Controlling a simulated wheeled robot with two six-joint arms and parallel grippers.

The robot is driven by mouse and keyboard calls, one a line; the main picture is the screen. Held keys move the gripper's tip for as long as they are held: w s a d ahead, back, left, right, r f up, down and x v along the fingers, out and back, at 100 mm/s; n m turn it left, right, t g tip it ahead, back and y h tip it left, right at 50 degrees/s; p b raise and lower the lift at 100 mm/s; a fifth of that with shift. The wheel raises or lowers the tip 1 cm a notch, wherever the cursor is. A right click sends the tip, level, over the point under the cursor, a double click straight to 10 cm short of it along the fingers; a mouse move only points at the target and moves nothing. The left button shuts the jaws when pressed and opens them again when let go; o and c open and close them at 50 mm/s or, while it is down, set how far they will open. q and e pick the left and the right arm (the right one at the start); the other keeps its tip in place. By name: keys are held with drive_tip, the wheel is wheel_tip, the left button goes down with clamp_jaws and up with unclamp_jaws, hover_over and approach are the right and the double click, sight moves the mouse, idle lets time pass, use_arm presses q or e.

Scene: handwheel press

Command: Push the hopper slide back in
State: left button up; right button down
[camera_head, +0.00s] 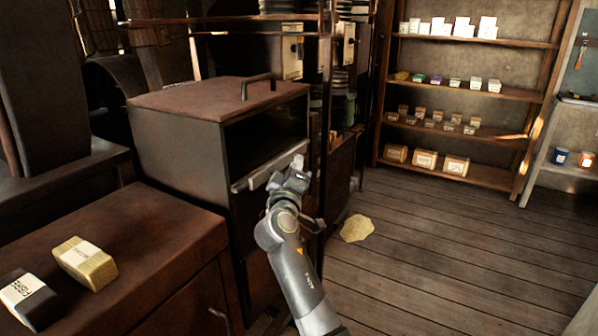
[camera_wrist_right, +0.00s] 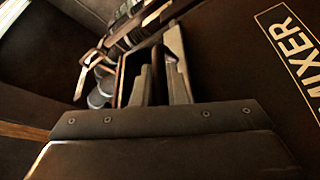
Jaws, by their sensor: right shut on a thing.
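The hopper is a dark box with a reddish-brown lid (camera_head: 215,92) and a bar handle on top, left of centre in the head view. Its front has a dark opening, with the pale metal front bar of the slide (camera_head: 262,172) along the lower edge. My right gripper (camera_head: 296,168) is at the right end of this bar and shut on it. In the wrist view the fingers of my right gripper (camera_wrist_right: 160,75) point away from the camera, with a metal bar near their tips. The exact contact is hidden. My left gripper is out of view.
A brown cabinet top (camera_head: 140,262) at the lower left holds a yellow block (camera_head: 85,262) and a dark block (camera_head: 28,300). Shelves (camera_head: 470,90) stand at the back right. A pale patch (camera_head: 356,228) lies on the otherwise open wooden floor. A MIXER label (camera_wrist_right: 296,62) shows in the wrist view.

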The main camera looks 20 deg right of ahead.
drive_tip(key=shift+r, duration=0.2)
drive_tip(key=c, duration=1.9)
unclamp_jaws()
drive_tip(key=o, duration=0.4)
drive_tip(key=shift+w+a+f, duration=0.1)
drive_tip(key=shift+w+a, duration=0.05)
drive_tip(key=shift+w, duration=0.05)
drive_tip(key=shift+o, duration=0.2)
drive_tip(key=shift+f, duration=0.15)
drive_tip(key=shift+f, duration=0.1)
